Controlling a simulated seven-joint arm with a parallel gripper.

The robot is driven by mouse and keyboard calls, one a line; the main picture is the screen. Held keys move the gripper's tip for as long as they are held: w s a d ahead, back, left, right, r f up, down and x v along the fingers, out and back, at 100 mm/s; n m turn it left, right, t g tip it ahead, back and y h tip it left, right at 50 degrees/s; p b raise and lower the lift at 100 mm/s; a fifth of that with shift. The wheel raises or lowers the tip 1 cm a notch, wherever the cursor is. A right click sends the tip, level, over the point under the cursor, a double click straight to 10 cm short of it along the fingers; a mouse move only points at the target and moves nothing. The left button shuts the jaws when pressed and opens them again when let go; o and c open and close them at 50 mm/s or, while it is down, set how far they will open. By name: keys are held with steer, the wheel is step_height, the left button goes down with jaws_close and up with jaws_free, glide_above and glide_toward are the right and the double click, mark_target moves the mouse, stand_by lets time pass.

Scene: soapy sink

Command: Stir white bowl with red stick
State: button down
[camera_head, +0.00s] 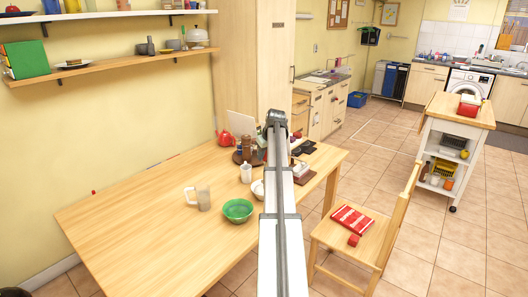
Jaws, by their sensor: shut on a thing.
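A small white bowl (257,188) sits on the wooden table, partly hidden behind my arm. Only its left side shows. I cannot make out a red stick for certain. A tiny red thing (93,191) shows at the table's far left edge by the wall, too small to identify. My arm reaches up through the middle of the picture and ends in a dark joint above the table. My gripper and its fingertips cannot be seen, so what they hold is hidden.
The wooden table (130,235) is bare on its left. Near the white bowl stand a green bowl (238,210), a beige mug (200,198) and a white shaker (246,173). A red teapot (225,139) is at the back. A chair (372,245) stands right.

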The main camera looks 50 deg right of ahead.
steer(key=shift+f, duration=3.6)
steer(key=shift+s, duration=0.15)
